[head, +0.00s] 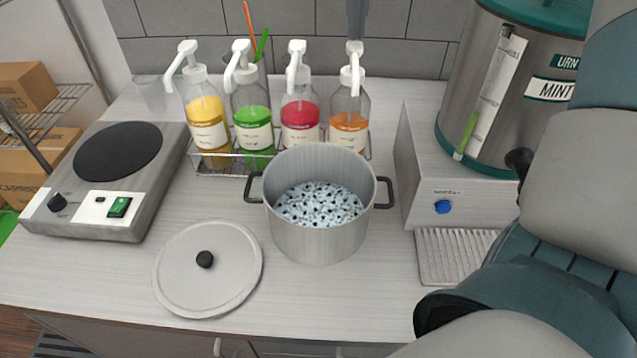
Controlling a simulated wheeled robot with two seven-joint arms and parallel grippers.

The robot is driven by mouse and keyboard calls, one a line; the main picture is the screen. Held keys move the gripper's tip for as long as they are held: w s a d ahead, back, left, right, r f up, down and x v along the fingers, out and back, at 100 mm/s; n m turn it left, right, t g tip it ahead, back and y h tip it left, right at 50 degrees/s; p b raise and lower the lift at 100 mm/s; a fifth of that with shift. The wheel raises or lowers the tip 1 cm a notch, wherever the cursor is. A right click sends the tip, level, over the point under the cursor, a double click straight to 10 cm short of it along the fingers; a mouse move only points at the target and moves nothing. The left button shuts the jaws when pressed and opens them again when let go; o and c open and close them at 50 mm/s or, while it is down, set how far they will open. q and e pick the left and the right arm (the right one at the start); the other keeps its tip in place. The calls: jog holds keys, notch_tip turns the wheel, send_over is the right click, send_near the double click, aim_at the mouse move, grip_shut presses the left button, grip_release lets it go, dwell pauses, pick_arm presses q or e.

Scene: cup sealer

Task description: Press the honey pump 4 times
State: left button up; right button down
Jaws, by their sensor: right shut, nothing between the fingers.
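Several clear bottles with white pump heads stand in a wire rack (222,172) at the back of the counter. They hold yellow (207,118), green (252,118), red (300,113) and orange (349,122) syrup. The labels are too small for me to read which is honey. My right gripper (356,34) comes down from the top edge, shut and empty, its tips right above the white pump head (353,56) of the orange bottle. I cannot tell whether they touch. Most of this gripper is out of frame. My left gripper is not in view.
A steel pot (318,232) with dark-specked contents stands before the rack and hides part of it. Its lid (207,280) lies at front left. A hot plate (110,170) is at left. A mint urn (500,85) on a steel box (440,190) is at right, partly behind my arm.

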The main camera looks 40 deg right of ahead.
aim_at(355, 45)
jog(key=shift+f, duration=0.15)
dwell(0.3)
jog(key=shift+s+f+b, duration=0.1)
jog(key=shift+f+b, duration=1.7)
jog(key=shift+f, duration=0.2)
jog(key=shift+r+p, duration=1.25)
jog(key=shift+r, duration=0.9)
jog(key=shift+f, duration=0.15)
